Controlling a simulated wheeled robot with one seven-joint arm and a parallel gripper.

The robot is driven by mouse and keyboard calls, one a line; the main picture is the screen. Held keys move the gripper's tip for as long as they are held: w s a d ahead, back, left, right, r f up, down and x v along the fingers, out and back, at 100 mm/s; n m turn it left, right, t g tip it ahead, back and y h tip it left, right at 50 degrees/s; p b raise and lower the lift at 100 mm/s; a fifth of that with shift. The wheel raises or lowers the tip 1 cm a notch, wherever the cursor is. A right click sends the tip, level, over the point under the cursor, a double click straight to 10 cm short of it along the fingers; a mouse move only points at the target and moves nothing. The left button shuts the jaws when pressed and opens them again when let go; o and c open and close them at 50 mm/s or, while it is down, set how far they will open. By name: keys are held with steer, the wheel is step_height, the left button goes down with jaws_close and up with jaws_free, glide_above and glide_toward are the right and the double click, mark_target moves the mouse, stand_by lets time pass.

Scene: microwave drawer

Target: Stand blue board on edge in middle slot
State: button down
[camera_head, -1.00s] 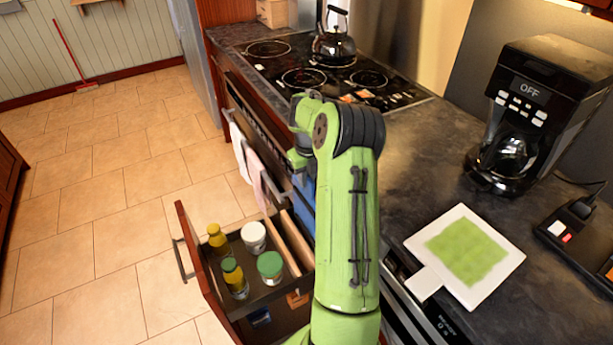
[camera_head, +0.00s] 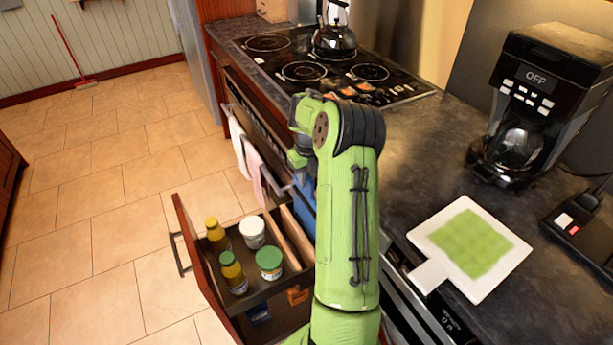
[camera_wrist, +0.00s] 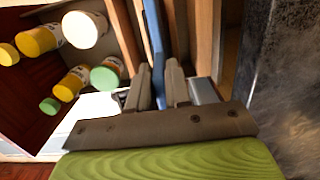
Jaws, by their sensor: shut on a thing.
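The blue board (camera_wrist: 156,40) is on edge between the two fingers of my gripper (camera_wrist: 158,76) in the wrist view. In the head view a strip of the blue board (camera_head: 302,205) shows left of my arm, beside the open drawer (camera_head: 186,228). In the wrist view the board lines up with a gap between wooden dividers (camera_wrist: 207,40) in the drawer, with another divider (camera_wrist: 124,38) on its left. Its lower edge is hidden, so I cannot tell how deep it sits. My gripper is hidden behind my arm in the head view.
Yellow bottles (camera_head: 217,234) and lidded jars (camera_head: 269,262) stand in the drawer's left part. A white board with a green patch (camera_head: 470,245) lies on the counter near the coffee maker (camera_head: 540,100). The stove with a kettle (camera_head: 334,40) is at the back.

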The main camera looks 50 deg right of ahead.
steer(key=shift+f+b, duration=1.05)
steer(key=shift+f, duration=0.2)
steer(key=shift+r, duration=0.1)
steer(key=shift+c, duration=2.1)
jaws_free()
steer(key=shift+r+p, duration=2.45)
steer(key=shift+r, duration=1.1)
steer(key=shift+f, duration=0.1)
